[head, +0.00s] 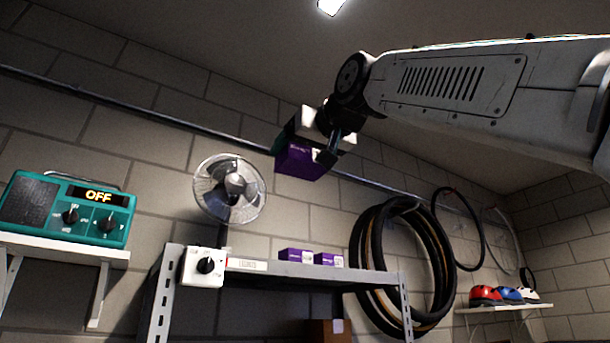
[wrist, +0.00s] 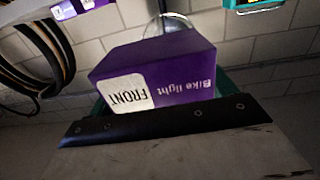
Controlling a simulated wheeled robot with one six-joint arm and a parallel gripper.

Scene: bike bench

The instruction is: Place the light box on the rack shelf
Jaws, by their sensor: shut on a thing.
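The light box (head: 300,160) is purple and hangs in my gripper (head: 322,150), high above the rack shelf in the head view. In the wrist view the light box (wrist: 155,72) shows a white label reading "FRONT" and the words "Bike light", upside down. My gripper is shut on it; one dark-edged finger (wrist: 165,122) covers its lower part. The rack shelf (head: 370,277) is grey metal with upright posts, below the box and against the wall. Two small purple boxes (head: 296,255) (head: 329,259) stand on the shelf.
A fan (head: 230,188) stands behind the rack's left end, near a white dial box (head: 203,266). A teal radio reading OFF (head: 68,208) sits on a left wall shelf. Tires (head: 405,265) hang at right, by helmets (head: 487,295). A cardboard box (head: 328,331) is below the shelf.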

